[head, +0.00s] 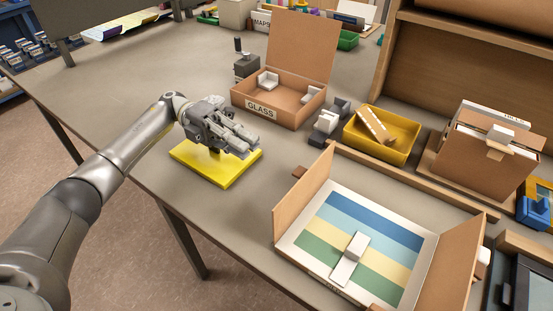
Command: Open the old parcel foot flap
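A flat cardboard parcel (309,258) lies open at the front right of the table, with a panel of blue, yellow and green stripes showing. Its left flap (302,197) and right flap (447,262) stand up. A white L-shaped piece (350,260) rests on the stripes. I cannot tell which part is the foot flap. My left gripper (246,143) is above a yellow pad (218,168), left of the parcel and apart from it. Its fingers lie close together, but I cannot tell whether they are shut. It holds nothing visible. My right gripper is out of view.
Behind stand an open GLASS box (278,106), a yellow bin (382,136) with a tan piece inside, and small grey blocks (331,117). A cardboard box with papers (486,145) is at right.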

